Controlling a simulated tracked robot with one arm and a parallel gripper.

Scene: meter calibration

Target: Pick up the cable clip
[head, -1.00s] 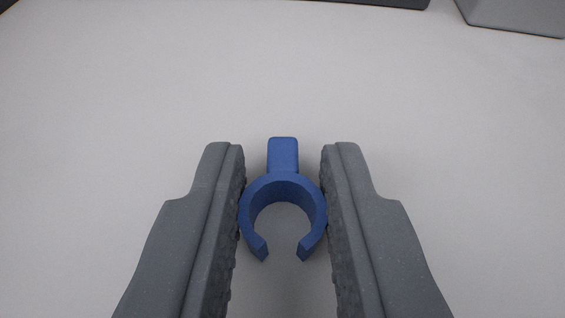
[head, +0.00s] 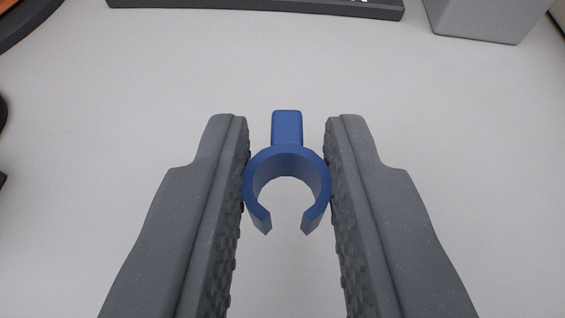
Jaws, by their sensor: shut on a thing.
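The cable clip (head: 287,161) is a blue open ring with a short tab on its far side and a gap facing me. My gripper (head: 287,165) is shut on it, with one grey textured finger against each side of the ring. The tab sticks out a little beyond the fingertips. I see the clip from above, and it appears to be held above the pale surface.
The pale surface (head: 420,110) around the fingers is clear. A dark flat object (head: 260,5) lies along the far edge. A grey block (head: 482,18) stands at the far right. Dark rounded objects, one with an orange part (head: 18,18), are at the left edge.

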